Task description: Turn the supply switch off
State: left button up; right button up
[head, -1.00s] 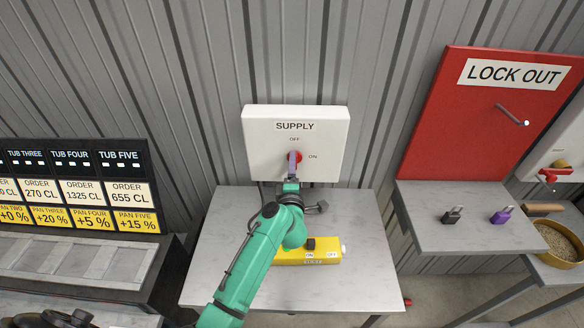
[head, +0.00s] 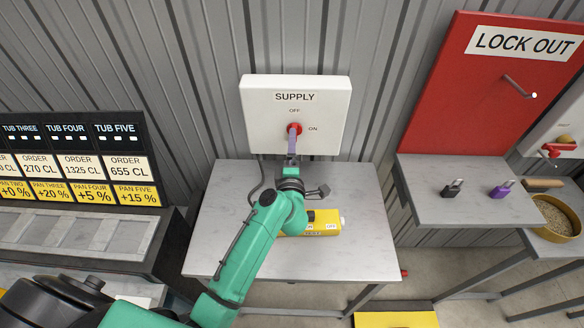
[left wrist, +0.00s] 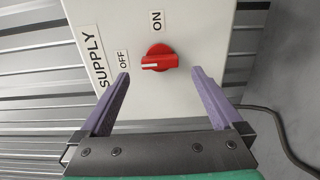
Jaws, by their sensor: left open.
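The supply box (head: 262,120) is white and mounted on the wall, with OFF marked at the top and ON at the right. Its red rotary switch (left wrist: 165,58) shows clearly in the left wrist view, with its white mark pointing toward the OFF label (left wrist: 122,60). The switch (head: 299,128) is partly hidden by my gripper in the head view. My left gripper (left wrist: 160,74) is open, its purple fingers spread on either side of the switch, with clear gaps and nothing held. It also shows in the head view (head: 293,130). My right gripper is not in view.
A grey table (head: 225,215) stands below the box, with a yellow STICK box (head: 323,217) partly behind my arm. At right are a red LOCK OUT board (head: 455,110), a black padlock (head: 452,188) and a purple padlock (head: 501,189).

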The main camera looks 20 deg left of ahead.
pick_arm(q)
jog(key=b+v, duration=0.2)
jog(key=v, duration=0.8)
jog(key=shift+s, duration=0.15)
jog(key=shift+d, duration=0.1)
